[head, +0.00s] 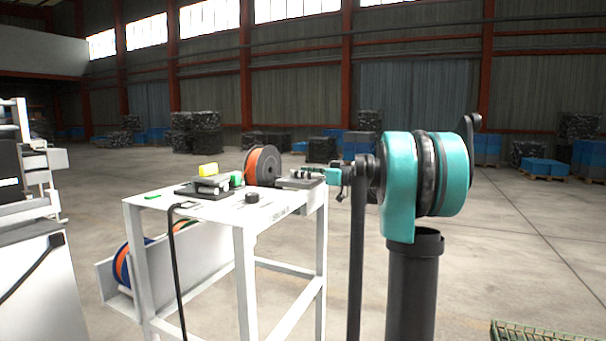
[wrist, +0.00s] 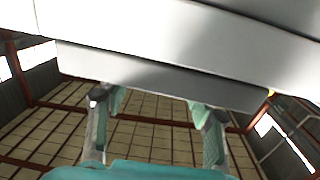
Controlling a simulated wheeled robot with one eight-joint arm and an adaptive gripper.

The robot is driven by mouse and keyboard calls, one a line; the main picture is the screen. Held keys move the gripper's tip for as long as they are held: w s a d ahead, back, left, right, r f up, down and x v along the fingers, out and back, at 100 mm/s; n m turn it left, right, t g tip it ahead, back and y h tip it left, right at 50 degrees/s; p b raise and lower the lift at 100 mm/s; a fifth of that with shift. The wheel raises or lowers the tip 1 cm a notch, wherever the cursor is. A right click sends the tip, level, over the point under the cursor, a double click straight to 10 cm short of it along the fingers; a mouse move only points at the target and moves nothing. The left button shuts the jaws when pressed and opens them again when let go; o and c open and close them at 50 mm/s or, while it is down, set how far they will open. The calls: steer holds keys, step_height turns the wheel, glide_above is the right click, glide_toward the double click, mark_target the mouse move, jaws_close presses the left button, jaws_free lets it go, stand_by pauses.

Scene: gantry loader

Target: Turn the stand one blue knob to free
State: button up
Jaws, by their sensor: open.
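I cannot make out a blue knob in either view. A white stand-like table (head: 222,208) is in the middle of the head view, but I cannot tell whether it is stand one. In the wrist view, my gripper (wrist: 152,104) is open, with its two teal-and-grey fingers apart and no object visible between them. A large pale grey surface (wrist: 180,45) crosses the top of that view beyond the fingers; I cannot tell what it belongs to. In the head view, my teal and black arm fills the right foreground and hides part of what is behind it.
White equipment (head: 30,270) stands far left. Open floor (head: 540,255) lies at right.

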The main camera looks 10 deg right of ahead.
steer(key=c, duration=1.2)
steer(key=shift+o, duration=0.2)
steer(key=shift+m+t+h, duration=0.3)
steer(key=shift+t, duration=0.1)
steer(key=m+t+h, duration=0.1)
steer(key=h, duration=0.1)
steer(key=m+t+h, duration=0.2)
steer(key=a+m+t+h, duration=0.1)
steer(key=m+h, duration=0.1)
steer(key=shift+s+t+h, duration=0.3)
steer(key=shift+s+t, duration=0.05)
steer(key=shift+t, duration=0.05)
steer(key=shift+a+m+t+h, duration=0.1)
steer(key=shift+m+t+h, duration=0.25)
steer(key=shift+m+h, duration=1.05)
steer(key=shift+m+t+h, duration=0.35)
steer(key=shift+m+h, duration=0.55)
steer(key=shift+h, duration=1.4)
steer(key=o, duration=1.2)
steer(key=shift+c, duration=0.2)
steer(key=s, duration=1.2)
